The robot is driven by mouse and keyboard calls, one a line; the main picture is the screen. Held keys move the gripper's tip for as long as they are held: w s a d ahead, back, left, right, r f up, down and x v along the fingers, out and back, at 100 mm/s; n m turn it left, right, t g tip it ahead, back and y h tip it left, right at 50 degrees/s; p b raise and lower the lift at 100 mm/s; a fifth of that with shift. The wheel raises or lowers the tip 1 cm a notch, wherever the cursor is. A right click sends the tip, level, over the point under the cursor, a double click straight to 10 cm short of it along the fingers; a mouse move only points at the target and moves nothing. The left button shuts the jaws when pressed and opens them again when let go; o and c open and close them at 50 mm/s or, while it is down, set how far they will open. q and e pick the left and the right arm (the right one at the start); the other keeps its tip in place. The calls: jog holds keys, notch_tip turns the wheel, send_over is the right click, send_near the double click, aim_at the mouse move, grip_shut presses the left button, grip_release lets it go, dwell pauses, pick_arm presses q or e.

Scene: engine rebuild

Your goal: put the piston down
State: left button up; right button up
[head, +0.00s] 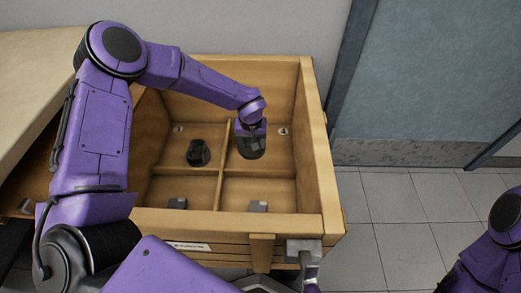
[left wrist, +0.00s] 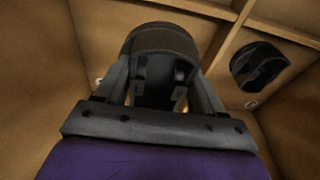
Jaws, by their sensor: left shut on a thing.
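A dark piston (head: 250,150) is held by my left gripper (head: 251,136) over the back right compartment of the wooden crate (head: 333,190). In the left wrist view the held piston (left wrist: 162,42) sits between both fingers of my left gripper (left wrist: 163,85), its hollow side towards the camera. It hangs inside the crate; I cannot tell whether it touches the floor. A grey part (head: 304,250) at the crate's front right, with a little purple below it, looks like my right gripper; its jaws cannot be made out.
Another dark piston (head: 198,152) stands in the back left compartment, also visible in the left wrist view (left wrist: 260,66). Small grey pieces (head: 177,203) (head: 258,206) lie in the front compartments. Thin wooden dividers (head: 222,160) separate the compartments. The tiled floor (head: 400,225) at right is clear.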

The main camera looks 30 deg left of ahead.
pick_arm(q)
jog(key=w+f+b, duration=0.2)
jog(key=w+f, duration=0.3)
jog(key=f, duration=0.1)
jog(key=shift+w, duration=0.4)
jog(key=f, duration=0.2)
jog(key=f+b, duration=0.1)
jog(key=shift+w+f, duration=0.3)
jog(key=shift+r, duration=0.1)
jog(key=shift+f, duration=0.2)
jog(key=o, duration=1.4)
jog(key=shift+s, duration=0.1)
jog(key=r+p, duration=0.1)
jog(key=r, duration=0.3)
jog(key=s+r+p, duration=0.1)
jog(key=r, duration=0.3)
jog(key=d+r+p, duration=0.1)
jog(key=r, duration=0.3)
jog(key=shift+s+r, duration=0.1)
jog(key=shift+s, duration=0.2)
